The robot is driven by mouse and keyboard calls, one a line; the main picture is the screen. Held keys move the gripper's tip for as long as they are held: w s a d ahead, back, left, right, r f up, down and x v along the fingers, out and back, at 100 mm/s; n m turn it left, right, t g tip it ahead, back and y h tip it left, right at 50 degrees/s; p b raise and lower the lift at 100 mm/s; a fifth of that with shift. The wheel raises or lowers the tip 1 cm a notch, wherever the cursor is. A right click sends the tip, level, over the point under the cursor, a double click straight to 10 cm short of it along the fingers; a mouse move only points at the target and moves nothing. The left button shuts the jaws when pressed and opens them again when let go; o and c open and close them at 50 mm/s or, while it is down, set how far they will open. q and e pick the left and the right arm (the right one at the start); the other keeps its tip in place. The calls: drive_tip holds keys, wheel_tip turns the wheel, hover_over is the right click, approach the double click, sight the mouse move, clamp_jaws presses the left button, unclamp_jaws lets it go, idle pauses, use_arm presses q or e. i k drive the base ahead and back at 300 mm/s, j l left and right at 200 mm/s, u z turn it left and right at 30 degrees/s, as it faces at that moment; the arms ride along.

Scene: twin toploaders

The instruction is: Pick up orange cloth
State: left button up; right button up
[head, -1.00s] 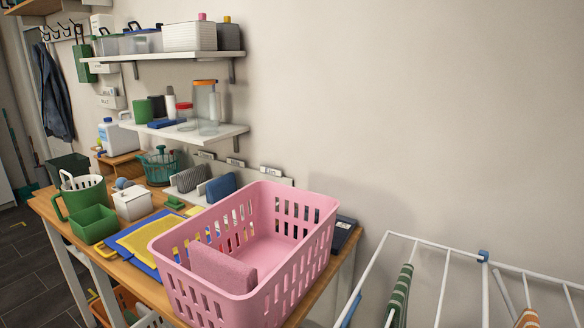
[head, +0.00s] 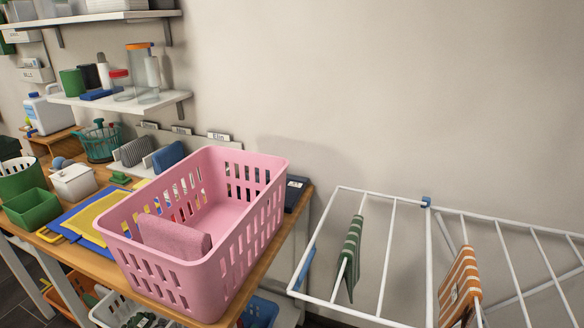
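An orange cloth with pale stripes (head: 460,287) hangs over a bar of the white drying rack at the lower right of the head view. Its lower end is cut off by the bottom edge of the picture. A green striped cloth (head: 352,257) hangs on the same rack to its left. Neither of my grippers shows in the head view, so I cannot see what they hold.
The white drying rack (head: 387,250) stands right of the wooden table (head: 283,248). A pink basket (head: 243,252) with a pink cloth (head: 174,237) in it stands on the table. Shelves hang at the upper left. Bare wall lies behind the rack.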

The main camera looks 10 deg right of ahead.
sight(456, 294)
drive_tip(key=z, duration=1.65)
